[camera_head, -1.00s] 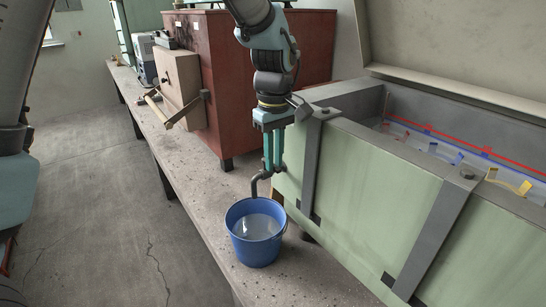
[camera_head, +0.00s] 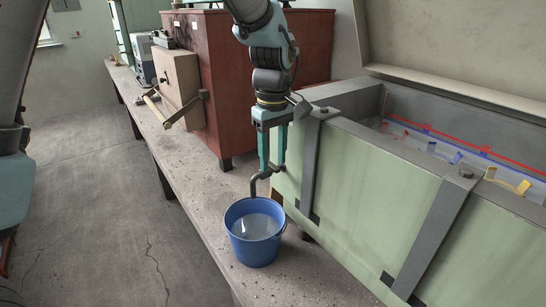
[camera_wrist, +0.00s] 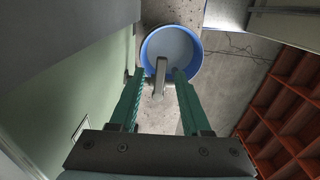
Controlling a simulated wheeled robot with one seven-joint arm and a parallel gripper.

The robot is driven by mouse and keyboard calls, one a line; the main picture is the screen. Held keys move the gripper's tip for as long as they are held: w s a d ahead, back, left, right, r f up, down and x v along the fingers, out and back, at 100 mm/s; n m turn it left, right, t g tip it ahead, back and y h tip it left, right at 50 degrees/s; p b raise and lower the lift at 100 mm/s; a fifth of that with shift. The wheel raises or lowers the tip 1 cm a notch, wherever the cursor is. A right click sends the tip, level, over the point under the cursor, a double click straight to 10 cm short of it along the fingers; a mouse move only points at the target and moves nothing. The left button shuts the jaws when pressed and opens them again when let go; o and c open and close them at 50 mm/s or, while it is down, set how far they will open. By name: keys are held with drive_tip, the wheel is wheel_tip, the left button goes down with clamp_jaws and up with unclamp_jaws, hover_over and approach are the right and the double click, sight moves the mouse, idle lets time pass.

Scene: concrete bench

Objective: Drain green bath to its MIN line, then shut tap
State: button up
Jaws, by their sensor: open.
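The green bath (camera_head: 375,197) stands on the bench at the right with its lid raised. Inside it, a red line (camera_head: 455,145) runs along the far wall, with blue and yellow pieces below; I cannot read a MIN mark or make out the water level. The dark tap (camera_head: 256,185) sticks out low at the bath's left end, its spout over a blue bucket (camera_head: 234,245) holding pale water. My gripper (camera_head: 272,166) is open, pointing down just above the tap. In the wrist view its fingers stand either side of the grey tap part (camera_wrist: 160,78). No falling stream is discernible.
Grey metal straps (camera_head: 437,235) cross the bath's front. The bench (camera_head: 185,165) is bare left of the bucket; open floor (camera_head: 90,200) lies beyond.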

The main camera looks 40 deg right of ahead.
sight(273, 165)
wheel_tip(273, 165, up, 10)
drive_tip(key=b, duration=0.2)
drive_tip(key=shift+r, duration=0.25)
idle(0.3)
drive_tip(key=w+a+f, duration=0.3)
drive_tip(key=w+a, duration=0.3)
drive_tip(key=a, duration=0.3)
drive_tip(key=w+a+f, duration=0.4)
drive_tip(key=w+a, duration=0.3)
drive_tip(key=a, duration=0.3)
drive_tip(key=s+a+f, duration=0.1)
drive_tip(key=a+f, duration=0.2)
drive_tip(key=a, duration=0.8)
drive_tip(key=s+a+f+t, duration=0.1)
drive_tip(key=s+a+f, duration=0.1)
drive_tip(key=a, duration=1)
drive_tip(key=shift+a+f+m+t, duration=0.3)
drive_tip(key=shift+f+m, duration=0.1)
drive_tip(key=shift+f, duration=0.5)
drive_tip(key=shift+d, duration=0.1)
